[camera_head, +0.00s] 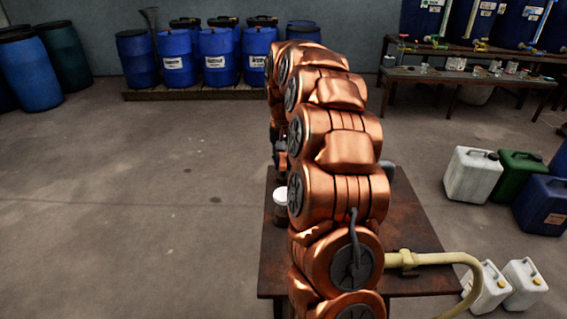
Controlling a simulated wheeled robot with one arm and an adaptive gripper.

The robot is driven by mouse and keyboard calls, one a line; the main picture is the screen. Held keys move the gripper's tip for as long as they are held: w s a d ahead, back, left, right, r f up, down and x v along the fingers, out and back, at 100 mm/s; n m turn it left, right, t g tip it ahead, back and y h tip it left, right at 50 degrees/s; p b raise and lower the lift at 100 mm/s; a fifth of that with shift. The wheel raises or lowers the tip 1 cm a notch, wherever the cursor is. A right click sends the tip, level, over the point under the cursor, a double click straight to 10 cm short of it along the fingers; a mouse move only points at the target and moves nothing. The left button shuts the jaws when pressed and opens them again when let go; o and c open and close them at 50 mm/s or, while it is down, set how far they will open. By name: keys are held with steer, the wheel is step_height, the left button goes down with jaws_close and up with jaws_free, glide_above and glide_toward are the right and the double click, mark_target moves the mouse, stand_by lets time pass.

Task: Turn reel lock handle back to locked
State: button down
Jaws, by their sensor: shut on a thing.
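My copper arm fills the middle of the view and hides much of the table behind it. My gripper (280,150) shows only as a small dark part at the arm's left edge, above the rusty brown table (420,232). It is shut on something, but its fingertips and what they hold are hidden. I cannot make out the reel or its lock handle, so I cannot tell its position. A pale yellow hose (440,259) with a brass fitting (404,261) runs off the table's right side.
A small white-lidded jar (281,197) stands on the table, left of my arm. Blue drums (176,58) stand on a pallet (200,93) at the back. White (471,174) and green (516,177) canisters stand at the right. The floor at left is clear.

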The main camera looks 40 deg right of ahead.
mark_target(283, 159)
stand_by(0.4)
steer(key=c, duration=1)
jaws_free()
steer(key=shift+r, duration=6.05)
